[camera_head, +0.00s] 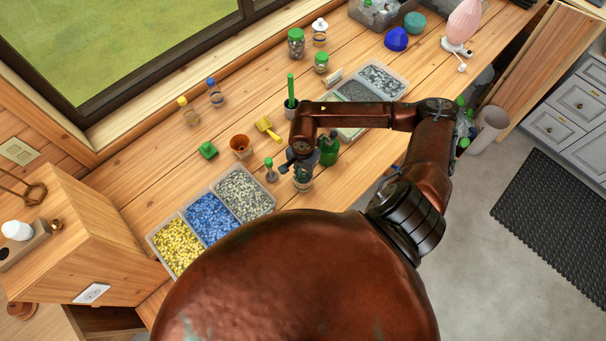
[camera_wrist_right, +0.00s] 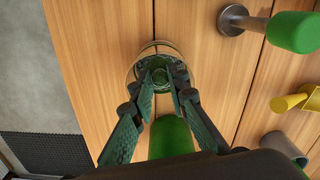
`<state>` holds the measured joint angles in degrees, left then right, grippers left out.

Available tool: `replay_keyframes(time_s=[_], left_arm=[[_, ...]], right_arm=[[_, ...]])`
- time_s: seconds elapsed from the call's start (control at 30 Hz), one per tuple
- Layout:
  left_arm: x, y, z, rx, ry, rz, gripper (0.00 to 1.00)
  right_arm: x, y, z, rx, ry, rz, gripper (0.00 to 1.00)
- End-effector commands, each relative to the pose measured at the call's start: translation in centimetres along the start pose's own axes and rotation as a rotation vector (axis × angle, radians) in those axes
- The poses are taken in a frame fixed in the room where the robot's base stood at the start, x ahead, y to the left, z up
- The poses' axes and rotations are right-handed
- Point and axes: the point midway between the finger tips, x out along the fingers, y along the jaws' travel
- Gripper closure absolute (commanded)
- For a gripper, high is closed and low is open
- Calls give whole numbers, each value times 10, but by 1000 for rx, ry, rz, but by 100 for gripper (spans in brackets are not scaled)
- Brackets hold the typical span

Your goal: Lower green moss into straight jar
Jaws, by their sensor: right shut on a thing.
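My right gripper (camera_head: 302,170) points down over a clear straight jar (camera_head: 303,184) on the wooden bench. In the right wrist view its fingertips (camera_wrist_right: 163,80) are within the outline of the jar's round rim (camera_wrist_right: 147,50). The fingers are closed on a small dark green lump, the green moss (camera_wrist_right: 159,76), mostly hidden between them. The moss is over or inside the jar mouth; its exact depth I cannot tell. In the head view the gripper covers the moss. My left gripper is not in view.
A green bottle (camera_head: 328,152) stands close beside the jar. A pebble tray (camera_head: 152,238) lies at the front left. The bench behind the scoop has free room.

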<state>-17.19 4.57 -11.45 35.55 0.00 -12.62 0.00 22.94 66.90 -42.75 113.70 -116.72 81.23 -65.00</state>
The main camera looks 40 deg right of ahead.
Motion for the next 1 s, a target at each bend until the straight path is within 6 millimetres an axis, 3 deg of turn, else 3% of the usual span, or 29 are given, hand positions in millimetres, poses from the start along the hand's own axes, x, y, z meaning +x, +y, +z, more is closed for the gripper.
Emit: replay_keyframes(time_s=[0.77,0.8,0.83,1.0], left_arm=[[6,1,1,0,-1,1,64],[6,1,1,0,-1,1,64],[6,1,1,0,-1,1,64],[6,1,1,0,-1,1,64]], right_arm=[[5,0,0,0,0,0,93],[5,0,0,0,0,0,83],[5,0,0,0,0,0,81],[5,0,0,0,0,0,81]])
